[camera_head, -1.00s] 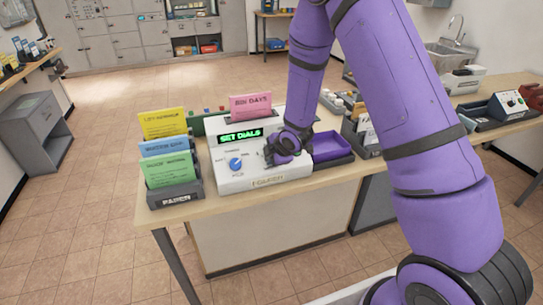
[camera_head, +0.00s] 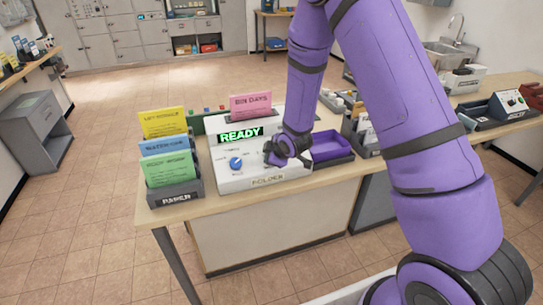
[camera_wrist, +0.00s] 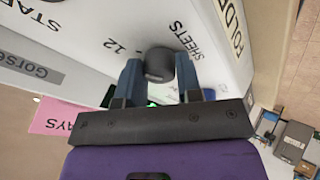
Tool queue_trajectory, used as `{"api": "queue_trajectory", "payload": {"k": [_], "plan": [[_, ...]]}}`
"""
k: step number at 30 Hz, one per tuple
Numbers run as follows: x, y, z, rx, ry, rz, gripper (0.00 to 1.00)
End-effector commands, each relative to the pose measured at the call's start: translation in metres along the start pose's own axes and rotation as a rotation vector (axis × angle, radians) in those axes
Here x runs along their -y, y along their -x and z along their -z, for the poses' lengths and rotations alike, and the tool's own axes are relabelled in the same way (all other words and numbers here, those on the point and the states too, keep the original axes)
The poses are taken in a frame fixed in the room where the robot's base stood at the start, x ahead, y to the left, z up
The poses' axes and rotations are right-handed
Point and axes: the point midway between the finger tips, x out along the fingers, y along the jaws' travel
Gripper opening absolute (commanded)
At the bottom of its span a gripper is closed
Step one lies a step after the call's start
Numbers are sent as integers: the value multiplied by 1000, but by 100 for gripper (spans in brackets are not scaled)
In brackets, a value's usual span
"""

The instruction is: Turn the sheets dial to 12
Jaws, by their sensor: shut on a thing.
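The folder machine (camera_head: 226,178) is a white box on the table, with a green display (camera_head: 240,134) reading READY. A blue dial (camera_head: 236,163) sits on the left of its sloped front. My gripper (camera_head: 270,158) is at the right of the front and hides the sheets dial in the head view. In the wrist view the sheets dial (camera_wrist: 159,63) is a dark round knob between the two blue fingers of my gripper (camera_wrist: 160,75), which is shut on it. The labels "12" and "SHEETS" are printed beside the knob; its pointer is not clear.
A paper holder (camera_head: 178,198) with yellow, blue and green cards stands left of the machine. A pink card (camera_head: 251,105) stands at its top. A purple-lined tray (camera_head: 330,147) is close on the right. The table's front edge is just below.

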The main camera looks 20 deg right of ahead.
Motion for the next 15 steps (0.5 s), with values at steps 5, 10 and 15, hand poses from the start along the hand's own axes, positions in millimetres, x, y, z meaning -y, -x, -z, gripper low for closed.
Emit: {"api": "queue_trajectory", "payload": {"k": [5,10,15], "plan": [[0,0,0,-1,0,0,9],[0,0,0,-1,0,0,43],[0,0,0,0,0,0,43]]}}
